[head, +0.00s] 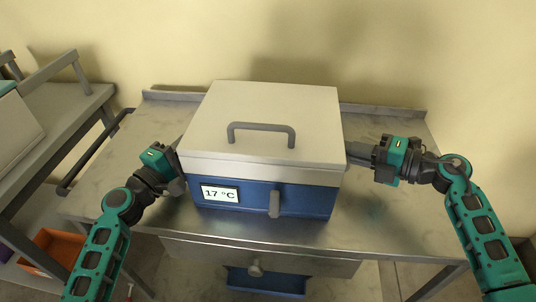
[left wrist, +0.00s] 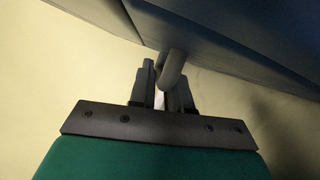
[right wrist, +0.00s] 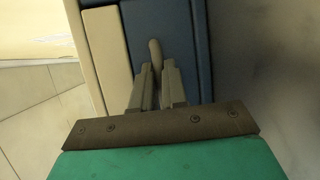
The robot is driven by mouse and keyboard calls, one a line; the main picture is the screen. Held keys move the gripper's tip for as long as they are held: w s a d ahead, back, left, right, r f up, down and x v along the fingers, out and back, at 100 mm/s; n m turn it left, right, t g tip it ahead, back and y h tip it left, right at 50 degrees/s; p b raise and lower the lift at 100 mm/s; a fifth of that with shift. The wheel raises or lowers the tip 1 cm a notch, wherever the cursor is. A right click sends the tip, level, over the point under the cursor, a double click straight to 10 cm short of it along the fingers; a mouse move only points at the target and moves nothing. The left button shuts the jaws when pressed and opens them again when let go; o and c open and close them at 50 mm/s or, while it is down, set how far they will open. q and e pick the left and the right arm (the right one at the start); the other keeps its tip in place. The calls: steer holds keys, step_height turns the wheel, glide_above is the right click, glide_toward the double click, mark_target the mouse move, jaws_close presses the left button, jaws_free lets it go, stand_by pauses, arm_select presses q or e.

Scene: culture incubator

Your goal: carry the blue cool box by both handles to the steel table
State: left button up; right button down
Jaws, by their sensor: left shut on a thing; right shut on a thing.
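The blue cool box (head: 262,196) has a pale lid with a grey top handle, a front latch and a display reading 17 °C. It is level over the middle of the steel table (head: 385,220); whether its base touches the tabletop is hard to tell. My left gripper (head: 178,165) is at the box's left side, shut on a side handle, which shows between the fingers in the left wrist view (left wrist: 172,70). My right gripper (head: 362,153) is at the right side, shut on the other handle, seen in the right wrist view (right wrist: 155,52).
The steel table has a raised back rim and a drawer with a knob (head: 256,267) below its front edge. Bare tabletop shows on both sides of the box. A grey bench (head: 60,125) stands at the left, with an orange bin (head: 52,246) low down. A wall is behind.

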arm_select(q)
jaws_close()
steer(key=shift+f, duration=0.1)
stand_by(0.8)
